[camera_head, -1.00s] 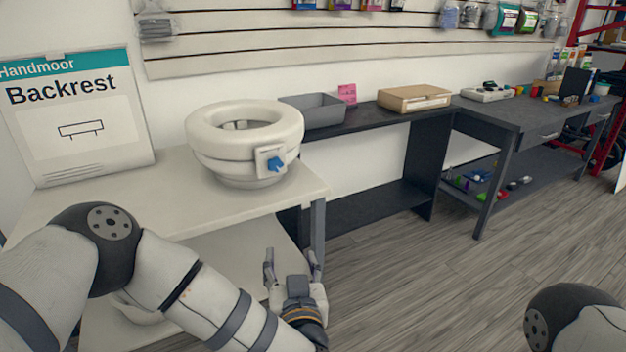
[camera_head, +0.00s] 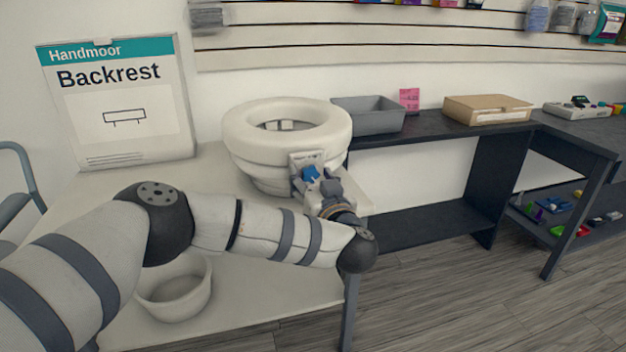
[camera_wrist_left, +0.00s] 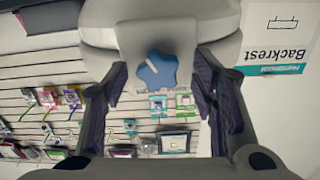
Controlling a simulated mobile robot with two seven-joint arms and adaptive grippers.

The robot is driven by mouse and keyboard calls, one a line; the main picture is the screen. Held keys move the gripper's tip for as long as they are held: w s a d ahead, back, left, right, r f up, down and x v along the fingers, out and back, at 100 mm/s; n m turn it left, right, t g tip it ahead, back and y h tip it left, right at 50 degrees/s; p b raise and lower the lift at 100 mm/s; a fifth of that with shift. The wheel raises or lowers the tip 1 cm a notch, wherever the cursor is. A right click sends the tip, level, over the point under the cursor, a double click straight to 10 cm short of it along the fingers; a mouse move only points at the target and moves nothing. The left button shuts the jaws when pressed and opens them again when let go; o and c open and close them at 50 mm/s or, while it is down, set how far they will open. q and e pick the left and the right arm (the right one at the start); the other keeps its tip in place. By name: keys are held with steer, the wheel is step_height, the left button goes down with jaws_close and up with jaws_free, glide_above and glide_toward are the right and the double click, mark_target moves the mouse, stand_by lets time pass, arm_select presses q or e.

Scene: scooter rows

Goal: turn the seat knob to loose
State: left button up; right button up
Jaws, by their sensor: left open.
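The seat (camera_head: 243,132) is a thick white ring on the white table. Its blue knob (camera_head: 311,174) sits on a pale square plate on the front side. In the left wrist view the knob (camera_wrist_left: 160,74) is lobed, with a short white mark on it. My left gripper (camera_head: 314,182) is at the knob in the head view and partly hides it. In the wrist view its open fingers (camera_wrist_left: 160,84) stand one on each side of the knob, with gaps showing. I cannot read any setting on the plate. My right gripper is out of view.
The white table (camera_head: 115,184) has a Backrest sign (camera_head: 120,100) at the back left. A grey bin (camera_head: 368,116) and a cardboard box (camera_head: 487,109) stand on the dark bench to the right.

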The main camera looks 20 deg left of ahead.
arm_select(q)
steer(key=shift+w, duration=0.2)
steer(key=c, duration=1.2)
